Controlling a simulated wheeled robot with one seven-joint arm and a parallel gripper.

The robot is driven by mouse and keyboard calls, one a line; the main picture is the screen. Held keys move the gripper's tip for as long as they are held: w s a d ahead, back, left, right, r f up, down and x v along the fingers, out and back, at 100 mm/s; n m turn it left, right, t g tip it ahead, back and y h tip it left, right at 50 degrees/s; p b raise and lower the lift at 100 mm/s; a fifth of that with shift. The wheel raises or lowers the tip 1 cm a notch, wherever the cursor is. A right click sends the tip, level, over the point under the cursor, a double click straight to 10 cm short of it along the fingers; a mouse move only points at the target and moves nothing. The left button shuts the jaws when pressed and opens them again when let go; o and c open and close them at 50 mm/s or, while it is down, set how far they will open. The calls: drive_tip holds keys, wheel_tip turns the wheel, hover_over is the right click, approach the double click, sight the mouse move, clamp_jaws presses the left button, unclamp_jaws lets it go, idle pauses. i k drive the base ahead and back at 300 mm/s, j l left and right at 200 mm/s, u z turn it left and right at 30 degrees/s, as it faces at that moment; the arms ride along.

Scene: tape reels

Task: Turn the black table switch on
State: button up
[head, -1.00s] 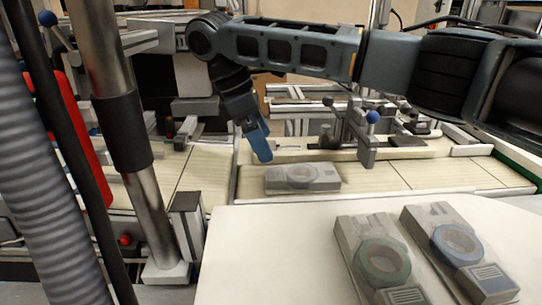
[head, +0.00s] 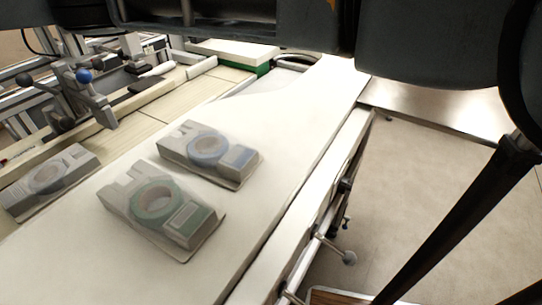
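No black table switch can be made out with certainty. Small dark fittings (head: 346,185) sit along the side of the white table (head: 300,125), too small to tell what they are. My gripper is out of the picture. Links of my arm cross the top of the head view and hide what lies behind them.
Two grey tape holders, one with a green reel (head: 156,200) and one with a blue reel (head: 208,146), lie on the white table. A third grey holder (head: 50,178) is at the left, near a blue-knobbed lever (head: 96,98). Open floor (head: 430,190) lies at the right.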

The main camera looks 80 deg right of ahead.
sight(344, 185)
drive_tip(key=k, duration=1)
drive_tip(key=k+l, duration=0.15)
drive_tip(key=k, duration=0.85)
